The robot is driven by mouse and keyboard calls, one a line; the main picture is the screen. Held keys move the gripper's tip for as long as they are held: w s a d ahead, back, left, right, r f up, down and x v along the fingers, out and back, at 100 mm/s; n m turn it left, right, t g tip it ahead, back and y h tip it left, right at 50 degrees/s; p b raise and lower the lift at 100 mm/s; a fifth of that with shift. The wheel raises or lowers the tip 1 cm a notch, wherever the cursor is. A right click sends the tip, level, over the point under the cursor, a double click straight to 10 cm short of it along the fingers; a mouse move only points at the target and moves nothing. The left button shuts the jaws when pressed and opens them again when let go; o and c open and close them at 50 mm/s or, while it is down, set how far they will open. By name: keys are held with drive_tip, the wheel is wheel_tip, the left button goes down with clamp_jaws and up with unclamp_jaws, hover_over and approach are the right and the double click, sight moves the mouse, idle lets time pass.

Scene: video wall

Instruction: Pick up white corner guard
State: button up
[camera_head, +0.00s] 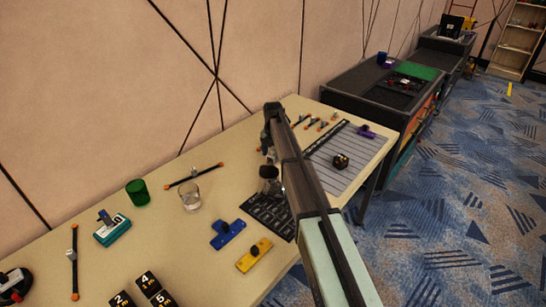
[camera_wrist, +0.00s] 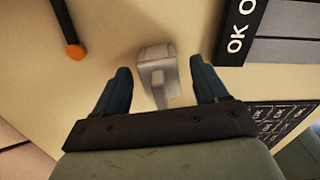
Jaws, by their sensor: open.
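A small whitish-grey piece, which looks like the white corner guard (camera_wrist: 155,54), sits on the beige tabletop in the wrist view. It has a blocky end and a narrower stem pointing towards my gripper. My gripper (camera_wrist: 159,70) is open, with one dark blue finger on each side of the stem and a visible gap on both sides. Whether the fingers are down at its height is hard to tell. In the head view my arm reaches over the table and my gripper (camera_head: 268,180) points down. I cannot make out the guard there; my arm and gripper hide that spot.
A dark rod with an orange end (camera_wrist: 75,51) lies to the left in the wrist view. A black "OK" board (camera_wrist: 238,42) is to the right. In the head view a clear glass (camera_head: 190,197), a green cup (camera_head: 137,192) and a blue piece (camera_head: 228,234) stand left of my gripper.

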drive_tip(key=c, duration=1.1)
